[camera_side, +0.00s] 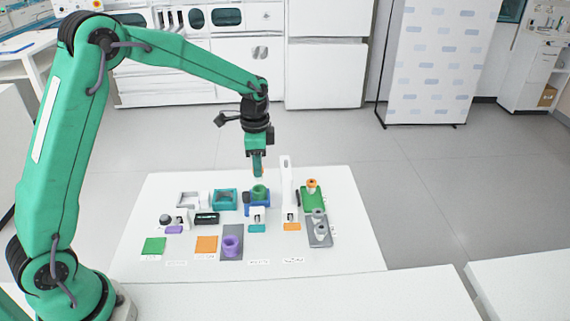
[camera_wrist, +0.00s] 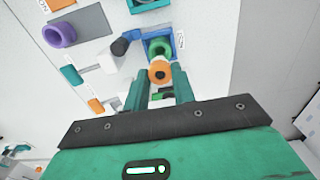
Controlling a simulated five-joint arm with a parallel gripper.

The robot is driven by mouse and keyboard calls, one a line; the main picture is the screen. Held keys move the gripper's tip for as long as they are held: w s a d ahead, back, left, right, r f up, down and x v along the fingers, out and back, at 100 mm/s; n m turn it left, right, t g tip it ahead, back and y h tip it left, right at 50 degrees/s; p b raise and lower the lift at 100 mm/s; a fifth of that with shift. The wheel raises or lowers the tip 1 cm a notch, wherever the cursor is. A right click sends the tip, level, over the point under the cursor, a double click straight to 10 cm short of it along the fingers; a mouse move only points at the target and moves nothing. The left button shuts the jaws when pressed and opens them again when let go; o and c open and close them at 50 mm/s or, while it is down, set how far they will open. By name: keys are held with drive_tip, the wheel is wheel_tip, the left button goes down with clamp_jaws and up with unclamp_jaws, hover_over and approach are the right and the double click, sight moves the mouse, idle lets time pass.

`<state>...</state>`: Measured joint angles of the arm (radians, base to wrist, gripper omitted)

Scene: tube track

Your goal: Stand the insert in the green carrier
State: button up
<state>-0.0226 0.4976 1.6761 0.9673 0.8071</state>
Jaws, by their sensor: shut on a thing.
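My gripper (camera_side: 257,172) hangs over the middle of the white table, pointing down, and is shut on an orange insert (camera_wrist: 155,72). The green carrier (camera_side: 259,190) is a round, open cup in a blue holder (camera_side: 258,207), just below my gripper. In the wrist view the green carrier (camera_wrist: 158,46) appears right beside the insert. Whether the insert touches the carrier is unclear.
A tall white post (camera_side: 286,178) stands close to the right of the carrier. A teal frame (camera_side: 225,198) is to its left. A purple cup (camera_side: 231,243) stands in front on a grey plate. A green block (camera_side: 313,200) with an orange-topped piece is at right.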

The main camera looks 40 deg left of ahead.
sight(258, 181)
drive_tip(key=shift+f, duration=2.1)
drive_tip(key=shift+f, duration=0.15)
drive_tip(key=o, duration=0.9)
drive_tip(key=shift+r, duration=0.2)
drive_tip(key=shift+r, duration=3.75)
